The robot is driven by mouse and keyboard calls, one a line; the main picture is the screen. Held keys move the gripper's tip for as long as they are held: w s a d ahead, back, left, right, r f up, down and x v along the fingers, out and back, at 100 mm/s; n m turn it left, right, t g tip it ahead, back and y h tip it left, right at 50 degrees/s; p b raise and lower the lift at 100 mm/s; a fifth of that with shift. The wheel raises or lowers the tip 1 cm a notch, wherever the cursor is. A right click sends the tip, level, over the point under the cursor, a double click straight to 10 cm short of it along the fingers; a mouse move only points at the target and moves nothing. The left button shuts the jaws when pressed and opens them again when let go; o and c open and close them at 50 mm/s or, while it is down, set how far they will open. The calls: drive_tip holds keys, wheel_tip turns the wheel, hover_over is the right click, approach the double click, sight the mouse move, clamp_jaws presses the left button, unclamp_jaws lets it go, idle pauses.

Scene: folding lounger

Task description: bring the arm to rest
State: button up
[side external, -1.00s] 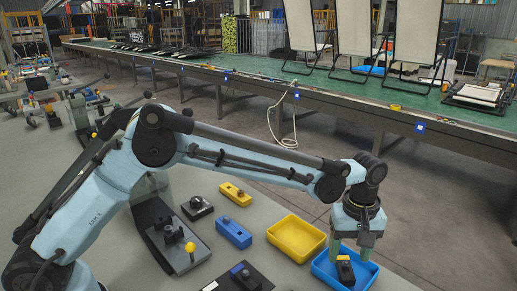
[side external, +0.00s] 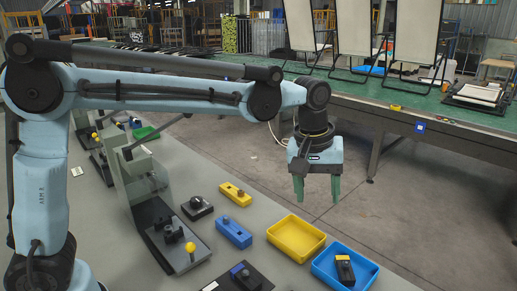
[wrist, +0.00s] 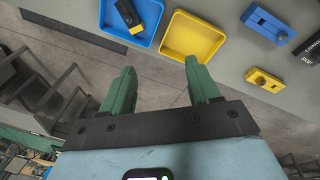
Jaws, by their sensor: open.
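My gripper (side external: 317,188) hangs in the air with its green fingers pointing down. It is apart from the trays, above and behind them in the side view. In the wrist view my gripper (wrist: 161,92) shows its two green fingers spread, with only floor between them. A black part with a yellow end (side external: 345,269) lies inside the blue tray (side external: 322,268). The part also shows in the wrist view (wrist: 128,14), in the blue tray (wrist: 149,35).
An empty yellow tray (side external: 297,238) stands beside the blue tray. A blue block (side external: 233,233), a yellow block (side external: 235,194) and a black fixture (side external: 180,250) are on the grey table. A long green-topped conveyor table (side external: 400,100) with lounger frames (side external: 355,28) runs behind.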

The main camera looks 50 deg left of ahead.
drive_tip(key=s+a+f+m+t, duration=0.2)
drive_tip(key=s+a+m, duration=0.1)
drive_tip(key=s+a, duration=0.4)
drive_tip(key=s+a+f+m+t, duration=0.1)
drive_tip(key=s+a+m+t, duration=0.2)
drive_tip(key=s+a, duration=0.4)
drive_tip(key=shift+s+f+y, duration=0.3)
drive_tip(key=shift+f, duration=0.05)
drive_tip(key=shift+a, duration=0.1)
idle(1.1)
